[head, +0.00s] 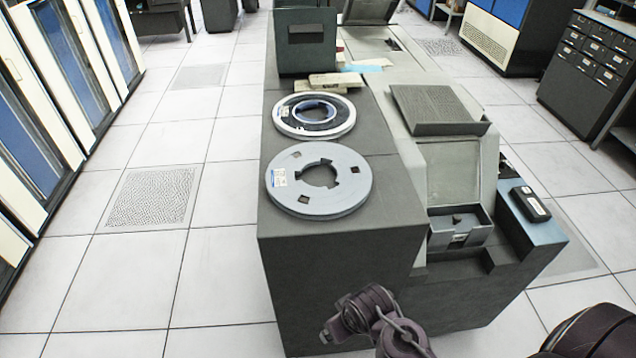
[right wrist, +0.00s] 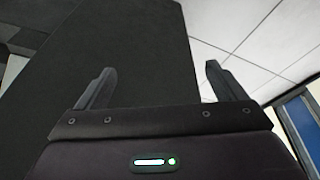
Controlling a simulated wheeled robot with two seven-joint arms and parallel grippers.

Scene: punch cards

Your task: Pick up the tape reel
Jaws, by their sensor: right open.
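Two tape reels lie flat on the dark grey cabinet top in the head view. The nearer one is a grey tape reel (head: 349,190) with a notched centre hole and a small label on its left. The other tape reel (head: 284,117) lies just behind it, with a pale rim, dark tape and a bluish hub ring. My right gripper (right wrist: 160,67) is open and empty in the right wrist view, against a dark surface and pale floor. Its jaws cannot be made out in the head view. My left gripper is not in view.
The dark cabinet (head: 335,235) has clear top in front of the nearer reel. A card machine with a hopper (head: 459,225) adjoins it at right, with a small black object (head: 530,204) on its blue end. Cards (head: 331,80) lie behind the reels. Open tiled floor lies left.

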